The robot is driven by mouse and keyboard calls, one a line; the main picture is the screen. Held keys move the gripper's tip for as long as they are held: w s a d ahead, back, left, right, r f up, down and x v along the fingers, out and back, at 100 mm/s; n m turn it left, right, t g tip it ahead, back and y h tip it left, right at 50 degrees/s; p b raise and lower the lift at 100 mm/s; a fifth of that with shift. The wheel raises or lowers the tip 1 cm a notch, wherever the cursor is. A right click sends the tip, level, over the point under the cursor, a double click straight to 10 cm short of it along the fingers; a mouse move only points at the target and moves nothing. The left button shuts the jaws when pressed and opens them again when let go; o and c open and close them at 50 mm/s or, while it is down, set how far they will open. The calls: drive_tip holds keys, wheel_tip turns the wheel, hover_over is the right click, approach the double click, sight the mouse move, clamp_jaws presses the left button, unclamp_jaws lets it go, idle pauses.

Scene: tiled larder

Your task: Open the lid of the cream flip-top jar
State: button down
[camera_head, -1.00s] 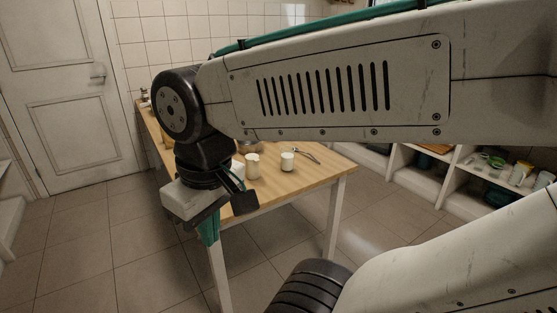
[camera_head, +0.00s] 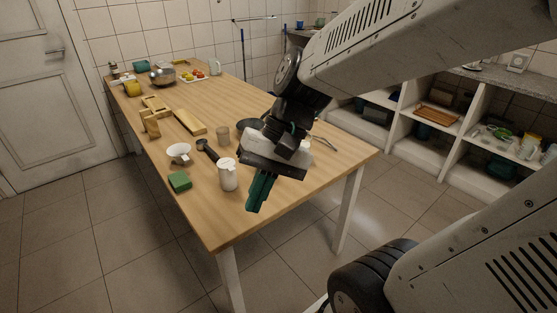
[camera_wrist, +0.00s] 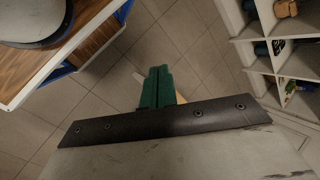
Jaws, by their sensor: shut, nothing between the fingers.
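A cream jar (camera_head: 228,177) stands upright near the front edge of the wooden table (camera_head: 240,222). Its top looks covered, with the lid down, though it is small in the picture. A second, smaller beige pot (camera_head: 223,135) stands behind it; I see no clear lid on it. My gripper (camera_head: 253,208) has teal fingers pointing down, to the right of the cream jar and apart from it. In the wrist view its fingers (camera_wrist: 158,72) are together and empty, with floor tiles beyond. I cannot make out the jar in the wrist view.
Left of the jar are a dark-handled utensil (camera_head: 208,150), a white cup (camera_head: 179,153) and a green block (camera_head: 180,181). Wooden pieces (camera_head: 189,122) lie farther back. A dark pan (camera_head: 249,125) is partly behind my gripper. Shelves (camera_head: 432,125) stand at the right.

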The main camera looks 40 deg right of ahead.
drive_tip(key=w+d+f+m+t+y, duration=0.3)
drive_tip(key=w+m+t, duration=0.1)
drive_tip(key=w+m, duration=0.35)
drive_tip(key=w+d+f+m+t+y, duration=0.3)
drive_tip(key=w+m+t, duration=0.1)
drive_tip(key=w+m, duration=0.4)
drive_tip(key=w+d+f+m+t+h, duration=0.1)
drive_tip(key=d+f+m+t+h, duration=0.1)
drive_tip(key=d+f+m+h, duration=0.1)
drive_tip(key=w+d+f+m+t+h, duration=0.2)
drive_tip(key=d+f+m, duration=0.4)
drive_tip(key=d, duration=0.4)
drive_tip(key=w+d+f+m+t+h, duration=0.1)
drive_tip(key=d+f+m+t+h, duration=0.1)
drive_tip(key=d+f+m+h, duration=0.3)
drive_tip(key=shift+w+d+f+t, duration=0.15)
drive_tip(key=shift+w+d+f, duration=0.05)
drive_tip(key=shift+d+f, duration=0.35)
drive_tip(key=shift+w+d+f+t, duration=0.15)
drive_tip(key=shift+d+f, duration=0.3)
drive_tip(key=shift+d, duration=0.05)
drive_tip(key=shift+w+f, duration=0.15)
drive_tip(key=shift+w, duration=0.1)
drive_tip(key=x, duration=0.8)
drive_tip(key=shift+w, duration=0.75)
wheel_tip(320, 180, up, 3)
drive_tip(key=shift+s+f, duration=0.2)
drive_tip(key=shift+r, duration=0.55)
